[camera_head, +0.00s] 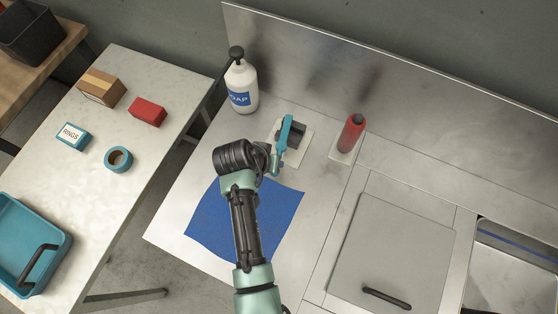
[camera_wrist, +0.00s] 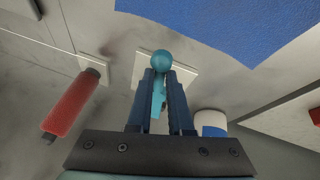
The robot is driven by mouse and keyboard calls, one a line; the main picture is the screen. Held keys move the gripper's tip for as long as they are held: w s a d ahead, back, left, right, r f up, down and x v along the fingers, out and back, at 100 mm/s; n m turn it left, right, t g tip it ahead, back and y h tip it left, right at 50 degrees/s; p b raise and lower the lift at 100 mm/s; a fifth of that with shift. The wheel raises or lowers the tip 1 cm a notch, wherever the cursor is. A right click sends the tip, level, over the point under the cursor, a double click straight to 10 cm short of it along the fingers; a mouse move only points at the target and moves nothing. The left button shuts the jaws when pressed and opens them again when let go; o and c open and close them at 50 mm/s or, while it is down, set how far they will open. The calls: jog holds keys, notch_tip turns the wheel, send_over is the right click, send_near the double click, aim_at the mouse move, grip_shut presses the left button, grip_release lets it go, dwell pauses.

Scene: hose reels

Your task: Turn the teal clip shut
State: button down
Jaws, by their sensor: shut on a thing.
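The teal clip (camera_head: 286,131) is a narrow teal lever beside a dark block on a pale base plate (camera_head: 304,147) on the steel counter. In the wrist view the clip (camera_wrist: 161,62) ends in a round teal knob, with a teal strip running back between my fingers. My gripper (camera_head: 273,163) is at the near end of the clip. Its two dark blue fingers in the wrist view (camera_wrist: 161,82) are closed on the clip just behind the knob. My wrist hides part of the base plate in the head view.
A soap bottle (camera_head: 242,86) stands to the left and a red bottle (camera_head: 351,134) on a small plate to the right. A blue cloth (camera_head: 205,221) lies in front, under my arm. A lidded panel (camera_head: 392,245) and sink are at the right.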

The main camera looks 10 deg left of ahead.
jog(key=shift+w+a+m+g+h, duration=0.25)
jog(key=shift+a+m, duration=0.35)
jog(key=shift+m, duration=0.4)
jog(key=shift+b, duration=0.3)
jog(key=c, duration=0.8)
grip_release()
jog(key=shift+c, duration=0.2)
jog(key=b+v, duration=0.1)
jog(key=v, duration=1.2)
jog(key=shift+a, duration=0.15)
